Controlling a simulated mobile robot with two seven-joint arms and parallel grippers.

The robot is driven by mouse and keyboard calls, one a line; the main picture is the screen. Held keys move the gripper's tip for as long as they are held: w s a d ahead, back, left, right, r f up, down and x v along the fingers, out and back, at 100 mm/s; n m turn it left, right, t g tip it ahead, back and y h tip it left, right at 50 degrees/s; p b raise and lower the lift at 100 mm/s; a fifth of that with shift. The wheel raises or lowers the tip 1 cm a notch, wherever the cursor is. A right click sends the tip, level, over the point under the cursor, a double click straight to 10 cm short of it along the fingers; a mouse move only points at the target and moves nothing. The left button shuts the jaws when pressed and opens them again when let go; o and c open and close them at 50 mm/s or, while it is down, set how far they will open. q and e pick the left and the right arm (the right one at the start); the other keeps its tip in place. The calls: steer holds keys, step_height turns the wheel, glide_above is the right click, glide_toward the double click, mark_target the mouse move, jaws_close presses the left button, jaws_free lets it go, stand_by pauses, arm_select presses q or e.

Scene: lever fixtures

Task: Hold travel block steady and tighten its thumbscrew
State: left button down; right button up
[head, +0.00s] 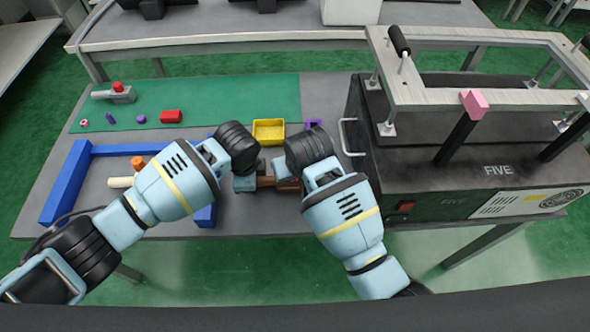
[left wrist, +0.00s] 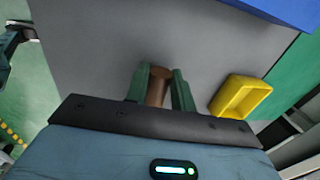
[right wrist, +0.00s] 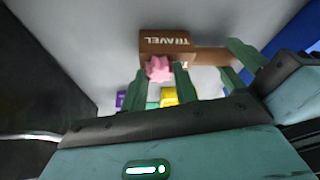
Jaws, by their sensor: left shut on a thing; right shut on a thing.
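The travel block (right wrist: 165,42) is brown, marked TRAVEL, with a brown bar (right wrist: 212,55) out of one side. In the head view the block (head: 288,185) is partly hidden by my right arm. A pink thumbscrew (right wrist: 158,68) sits against its face in the right wrist view. My left gripper (left wrist: 160,82) is shut on the brown bar (left wrist: 158,88), one green finger on each side. My right gripper (right wrist: 163,80) is shut on the thumbscrew, its fingers on either side of the pink knob.
A yellow tray (head: 268,131) lies just behind the grippers. A blue frame (head: 68,182) stands at left. A red block (head: 171,116) and small parts lie on the green mat (head: 225,100). A large black machine (head: 440,180) with a handle stands close at right.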

stand_by(0.3)
steer(key=o, duration=1)
steer(key=shift+r, duration=0.1)
steer(key=v, duration=1.2)
